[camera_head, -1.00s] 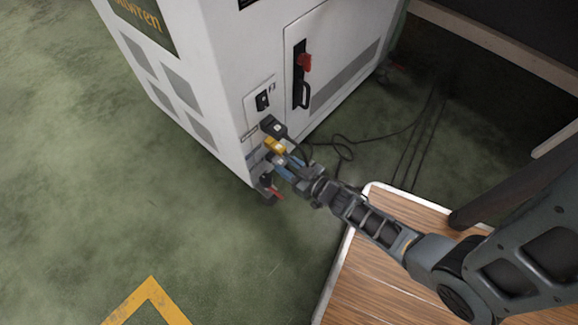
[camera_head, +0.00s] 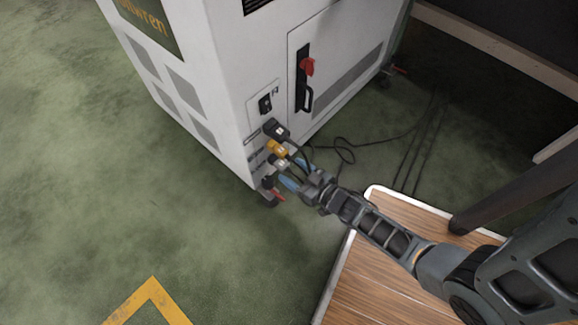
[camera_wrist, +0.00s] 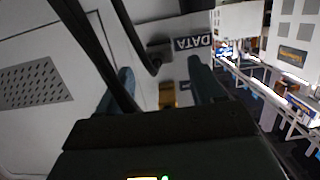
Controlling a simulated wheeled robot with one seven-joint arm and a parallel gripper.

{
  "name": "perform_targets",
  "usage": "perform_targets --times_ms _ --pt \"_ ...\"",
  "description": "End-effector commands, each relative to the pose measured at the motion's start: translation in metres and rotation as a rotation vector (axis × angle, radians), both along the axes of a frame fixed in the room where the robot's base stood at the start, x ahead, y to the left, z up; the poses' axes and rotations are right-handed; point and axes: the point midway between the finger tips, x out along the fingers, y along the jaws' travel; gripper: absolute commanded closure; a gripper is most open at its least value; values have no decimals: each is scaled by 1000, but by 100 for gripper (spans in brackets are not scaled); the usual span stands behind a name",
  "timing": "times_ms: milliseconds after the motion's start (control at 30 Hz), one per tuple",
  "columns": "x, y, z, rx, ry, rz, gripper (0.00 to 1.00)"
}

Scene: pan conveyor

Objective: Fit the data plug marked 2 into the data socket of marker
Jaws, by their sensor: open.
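The white cabinet (camera_head: 225,85) carries a row of connectors low on its near corner. A black plug (camera_head: 276,130), a yellow plug (camera_head: 276,148) and a pale grey plug (camera_head: 282,162) sit there one below the other, seemingly in the panel. I cannot read a 2 on any of them or tell how deep each sits. My gripper (camera_head: 298,174) is open, its blue fingers just off the pale plug with nothing visibly held. In the wrist view my gripper (camera_wrist: 160,75) is spread, with the yellow plug (camera_wrist: 167,95) showing between the fingers. A DATA label (camera_wrist: 193,43) reads upside down there.
Black cables (camera_head: 345,145) run from the plugs and loop on the green floor to the right. A red-and-black handle (camera_head: 305,70) is on the cabinet door. A wood-topped surface (camera_head: 375,265) lies below my arm. The floor at left is clear.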

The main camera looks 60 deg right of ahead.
Motion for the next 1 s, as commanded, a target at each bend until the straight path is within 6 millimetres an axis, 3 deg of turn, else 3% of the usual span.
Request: perform_targets --times_ms 133,333,1000 --pt "-25 7 7 2 2 1 33" --pt "-44 13 11 -1 0 1 33" --pt "-48 14 10 0 -1 0 33"
